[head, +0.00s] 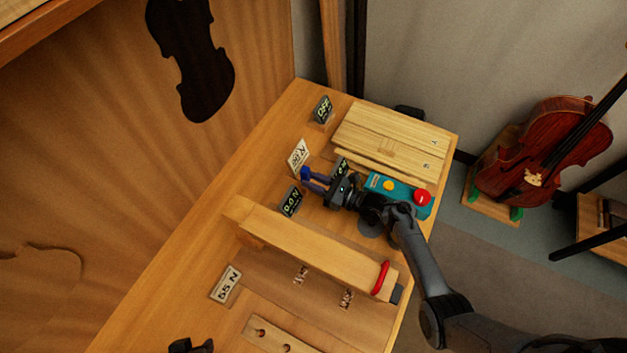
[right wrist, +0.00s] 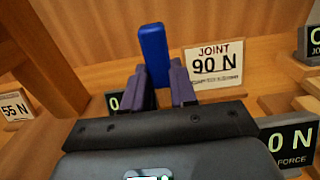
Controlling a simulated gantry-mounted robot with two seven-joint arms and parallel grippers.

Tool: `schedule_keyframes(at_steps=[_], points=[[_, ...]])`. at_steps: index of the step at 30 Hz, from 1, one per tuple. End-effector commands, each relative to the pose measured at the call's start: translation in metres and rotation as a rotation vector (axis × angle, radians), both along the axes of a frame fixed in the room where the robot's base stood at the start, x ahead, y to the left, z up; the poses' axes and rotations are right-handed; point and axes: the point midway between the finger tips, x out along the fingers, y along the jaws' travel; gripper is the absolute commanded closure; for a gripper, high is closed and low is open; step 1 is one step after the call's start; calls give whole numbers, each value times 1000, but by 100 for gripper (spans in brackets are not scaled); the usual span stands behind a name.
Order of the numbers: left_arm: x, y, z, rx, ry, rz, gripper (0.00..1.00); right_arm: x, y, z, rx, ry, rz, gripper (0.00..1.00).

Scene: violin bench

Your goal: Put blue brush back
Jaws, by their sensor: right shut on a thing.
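My right gripper (head: 316,181) is shut on the blue brush (head: 305,174), near the back of the bench among the small display signs. In the right wrist view the brush (right wrist: 154,52) is a plain blue block standing up between the two purple-grey fingers (right wrist: 160,85). Its lower end is hidden by the gripper. I cannot tell whether it touches the bench. A dark shape at the bottom edge of the head view looks like the tip of my left gripper (head: 190,346); its jaws cannot be made out.
A "JOINT 90 N" card (right wrist: 213,65) stands just right of the brush. A teal box with a red button (head: 422,197) is beside my right arm. Stacked pale boards (head: 390,135) lie behind it. A long wooden beam (head: 310,246) lies in front. A violin (head: 540,150) stands off the bench at right.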

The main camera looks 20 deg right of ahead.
Motion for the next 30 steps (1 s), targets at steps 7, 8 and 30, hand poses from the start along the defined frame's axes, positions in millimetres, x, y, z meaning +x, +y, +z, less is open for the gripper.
schedule_keyframes(at_steps=[7,8,30], points=[[0,-2,0,-10,-1,6,57,0,0,-2,1,1,0,48],[0,-2,0,-11,0,7,57,0,0,-2,1,1,0,48],[0,0,9,1,-1,-2,57,-47,-38,0,-1,3,-1,48]])
